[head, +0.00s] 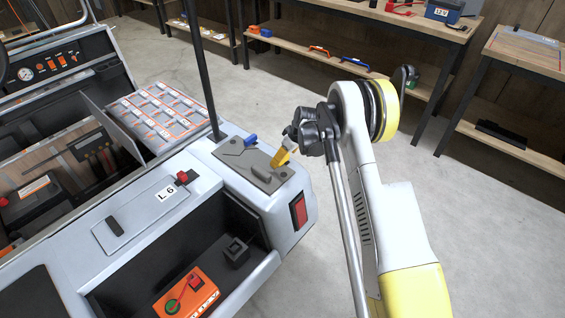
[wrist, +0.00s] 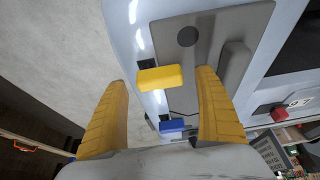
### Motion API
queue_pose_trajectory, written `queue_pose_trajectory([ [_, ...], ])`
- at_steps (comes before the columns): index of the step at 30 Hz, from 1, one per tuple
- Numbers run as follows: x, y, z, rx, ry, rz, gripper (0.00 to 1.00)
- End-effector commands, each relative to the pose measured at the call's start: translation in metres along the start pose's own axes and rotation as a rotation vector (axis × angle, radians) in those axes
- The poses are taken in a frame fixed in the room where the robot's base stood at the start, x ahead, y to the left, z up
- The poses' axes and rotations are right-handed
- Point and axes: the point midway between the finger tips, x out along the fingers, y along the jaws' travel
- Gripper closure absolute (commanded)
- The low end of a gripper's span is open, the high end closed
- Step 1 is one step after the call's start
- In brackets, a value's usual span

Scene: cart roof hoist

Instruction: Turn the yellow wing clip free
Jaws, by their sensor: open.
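The yellow wing clip (wrist: 160,78) is a short bar at the edge of a grey plate (wrist: 205,50) on the cart's light body. My gripper (wrist: 164,79) is open in the wrist view, with one yellow finger on each side of the clip and visible gaps between. How deep the fingertips reach beside it is hard to tell. In the head view my gripper (head: 283,155) is over the right end of the plate (head: 238,160); I cannot separate the clip from the yellow fingers there. A blue wing clip (wrist: 173,126) sits farther along the same edge, also in the head view (head: 251,140).
A dark post (head: 202,75) rises from the cart left of the plate. A raised grey block (wrist: 236,62) stands on the plate beside the right finger. A red knob (head: 182,177) and an open bay with an orange box (head: 187,297) are nearer. Floor right is clear.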

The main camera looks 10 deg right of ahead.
Motion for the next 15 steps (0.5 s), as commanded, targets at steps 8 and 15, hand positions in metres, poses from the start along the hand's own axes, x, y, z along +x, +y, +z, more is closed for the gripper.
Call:
queue_pose_trajectory([
  [8, 0.0165, -0.0002, -0.0003, 0.000, 0.000, 0.000, 0.19],
  [15, 0.0159, 0.0000, -0.0004, 0.001, 0.000, 0.000, 0.33],
])
